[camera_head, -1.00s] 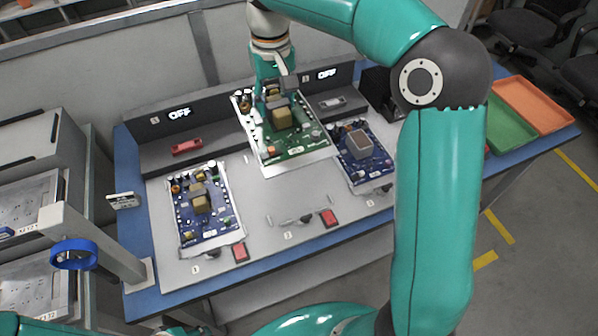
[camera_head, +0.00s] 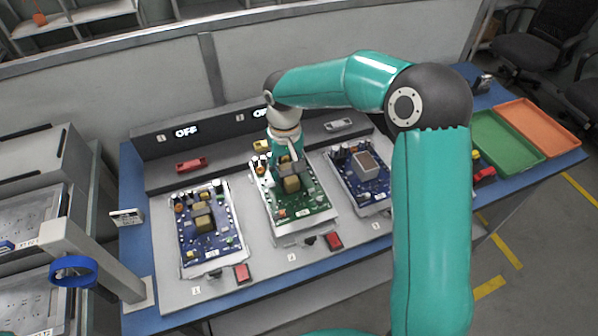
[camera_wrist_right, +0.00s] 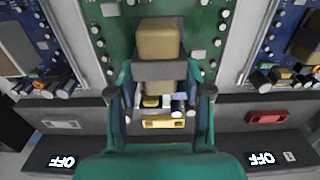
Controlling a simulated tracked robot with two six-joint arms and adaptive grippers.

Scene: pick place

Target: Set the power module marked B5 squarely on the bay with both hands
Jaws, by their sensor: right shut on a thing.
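The power module is a green circuit board (camera_head: 317,203) with a tan block and grey parts; I cannot read its marking. It lies over the middle bay, between two blue boards, roughly in line with them. Whether it rests fully on the bay I cannot tell. My right gripper (camera_head: 288,168) is shut on the module's raised part near its back end. In the right wrist view the gripper (camera_wrist_right: 164,88) has a finger on each side of the parts behind the tan block (camera_wrist_right: 159,40). The middle bay's surface is mostly hidden under the board. My left gripper is not in view.
Blue boards sit in the left bay (camera_head: 190,252) and right bay (camera_head: 375,197). Red buttons (camera_head: 241,272) (camera_head: 334,241) stand along the front. A back panel carries OFF displays (camera_head: 186,132) and red, yellow and grey handles. Green (camera_head: 505,140) and orange (camera_head: 540,125) trays lie at the right.

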